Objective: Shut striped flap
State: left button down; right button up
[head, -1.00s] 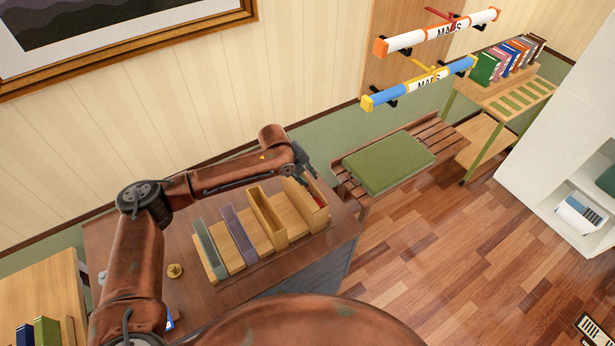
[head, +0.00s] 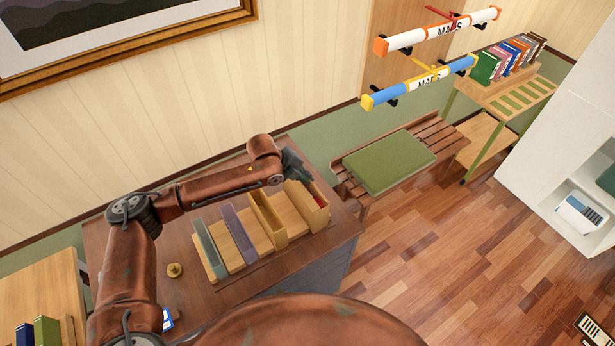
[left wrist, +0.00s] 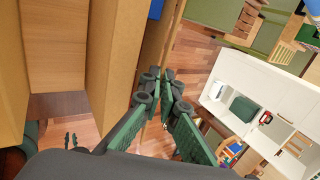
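No flap with clear stripes can be made out in either view. A wooden box with upright dividers (head: 268,222) sits on the brown desk (head: 190,297), with grey-green, purple and tan panels. My left gripper (head: 303,178) is over its far right end, at the rightmost tan compartment. In the left wrist view, its dark green fingers (left wrist: 163,82) come close together beside a tan wooden panel (left wrist: 116,60). Whether they touch each other or the panel's edge is unclear. My right gripper is out of view.
A brass knob-like piece (head: 175,270) stands on the desk left of the box. A slatted bench with a green cushion (head: 388,161) is to the right. Map tubes (head: 420,84) hang on the wall. A trolley with green stripes (head: 522,97) stands farther right. Open wooden floor lies in front.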

pick_arm(q)
jog(key=shift+s+a+f+t+h+b, duration=0.3)
jog(key=shift+a+f+t+h+b, duration=0.2)
jog(key=shift+t+h+b, duration=0.25)
jog(key=shift+f+t+h+b, duration=0.15)
jog(key=shift+t+h+b, duration=0.1)
jog(key=shift+h+b, duration=0.35)
jog(key=shift+a+h, duration=0.1)
jog(key=shift+h, duration=0.15)
jog(key=c, duration=2.3)
grip_release()
jog(key=shift+s, duration=0.1)
jog(key=shift+o, duration=0.5)
jog(key=shift+a, duration=0.1)
